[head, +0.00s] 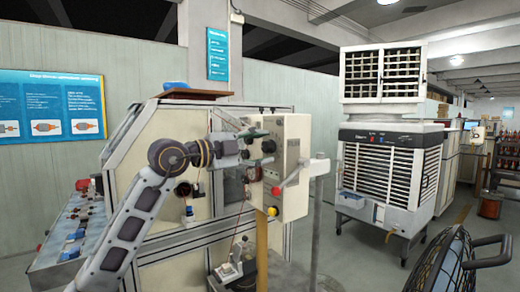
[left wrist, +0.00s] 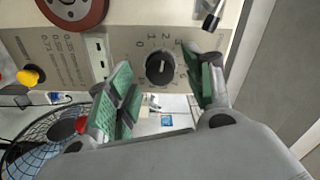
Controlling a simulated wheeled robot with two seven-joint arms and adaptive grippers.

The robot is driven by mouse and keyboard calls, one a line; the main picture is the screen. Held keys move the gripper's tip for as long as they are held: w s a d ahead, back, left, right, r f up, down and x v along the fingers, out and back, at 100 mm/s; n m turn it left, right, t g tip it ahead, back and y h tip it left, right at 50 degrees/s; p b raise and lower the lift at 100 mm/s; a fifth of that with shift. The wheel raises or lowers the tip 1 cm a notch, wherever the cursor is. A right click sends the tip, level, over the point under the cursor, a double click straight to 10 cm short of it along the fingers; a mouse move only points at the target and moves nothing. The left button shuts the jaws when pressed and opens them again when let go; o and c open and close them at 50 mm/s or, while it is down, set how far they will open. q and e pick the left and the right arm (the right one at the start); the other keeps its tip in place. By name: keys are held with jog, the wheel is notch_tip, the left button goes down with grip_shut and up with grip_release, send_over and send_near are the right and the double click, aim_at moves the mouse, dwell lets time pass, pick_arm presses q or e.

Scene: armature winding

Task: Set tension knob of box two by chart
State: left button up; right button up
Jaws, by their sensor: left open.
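The black tension knob (left wrist: 160,67) sits on the cream panel of a box (head: 293,165), with dial numbers printed around it. I cannot read its exact setting. A printed chart of numbers (left wrist: 58,48) is on the same panel, left of the knob in the left wrist view. My left gripper (head: 261,142) is open in front of the box. In the left wrist view its green-padded fingers (left wrist: 160,82) stand on either side of the knob, with visible gaps. The knob is hidden in the head view. My right gripper is not in view.

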pick_arm(q)
jog(key=v, duration=1.1)
jog(key=shift+s+a, duration=0.15)
jog(key=shift+a, duration=0.05)
jog(key=shift+d, duration=0.1)
